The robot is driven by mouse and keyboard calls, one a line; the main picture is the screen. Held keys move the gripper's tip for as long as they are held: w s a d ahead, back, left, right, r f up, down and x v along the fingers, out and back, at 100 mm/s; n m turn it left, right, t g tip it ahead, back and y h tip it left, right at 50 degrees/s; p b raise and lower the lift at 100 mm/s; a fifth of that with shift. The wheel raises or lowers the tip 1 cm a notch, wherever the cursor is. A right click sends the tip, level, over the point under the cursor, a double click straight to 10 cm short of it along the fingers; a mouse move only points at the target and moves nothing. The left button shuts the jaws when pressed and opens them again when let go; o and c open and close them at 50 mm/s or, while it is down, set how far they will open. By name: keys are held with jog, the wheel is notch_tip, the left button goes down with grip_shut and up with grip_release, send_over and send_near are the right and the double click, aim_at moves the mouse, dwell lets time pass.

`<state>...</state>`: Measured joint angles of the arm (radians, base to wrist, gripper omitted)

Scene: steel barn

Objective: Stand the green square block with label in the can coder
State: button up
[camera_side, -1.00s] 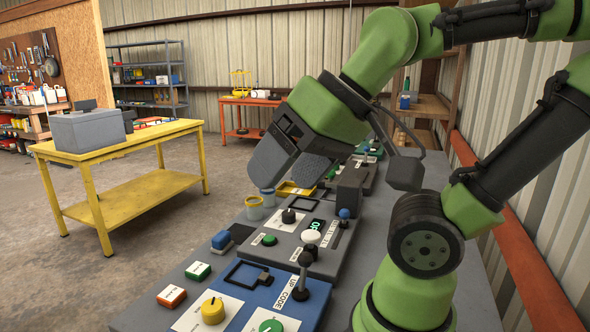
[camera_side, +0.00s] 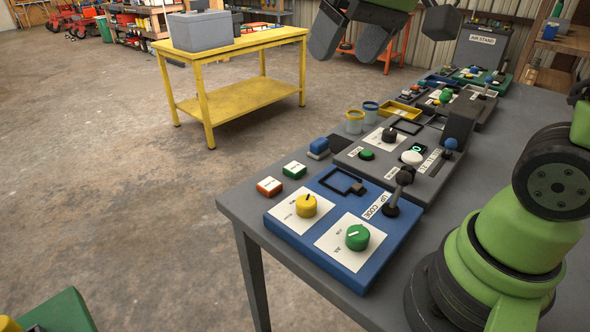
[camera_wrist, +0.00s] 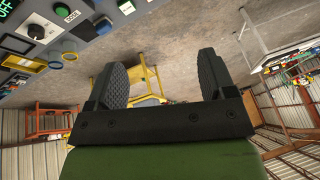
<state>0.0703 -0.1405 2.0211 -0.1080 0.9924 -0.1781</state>
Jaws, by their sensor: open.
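The green square block (camera_side: 294,169) with a white label lies flat near the table's left edge, just behind an orange-red labelled block (camera_side: 269,187). A blue panel (camera_side: 325,260) has an empty dark square frame, a yellow knob, a green knob and a lever; its label seems to end in "CODE". A grey panel (camera_side: 378,180) behind it has another dark frame. I cannot read which one is the can coder. My gripper (camera_side: 349,40) is high above the far side of the table, away from the block. It is open and empty in the wrist view (camera_wrist: 161,75).
A blue block (camera_side: 319,147) sits beside the grey panel. More panels line the table (camera_side: 290,285) towards the back. A yellow bench (camera_side: 240,48) with a grey box stands apart; floor lies between.

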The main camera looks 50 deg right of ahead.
jog(key=w+d+f+n+g, duration=0.1)
jog(key=w+d+f+g, duration=0.15)
jog(key=w+f, duration=0.5)
jog(key=n+g+h, duration=0.1)
jog(key=n+g, duration=0.1)
send_over(300, 170)
notch_tip(300, 170, down, 18)
jog(key=shift+s+a+f, duration=0.1)
jog(key=shift+f, duration=3.1)
jog(key=c, duration=1.1)
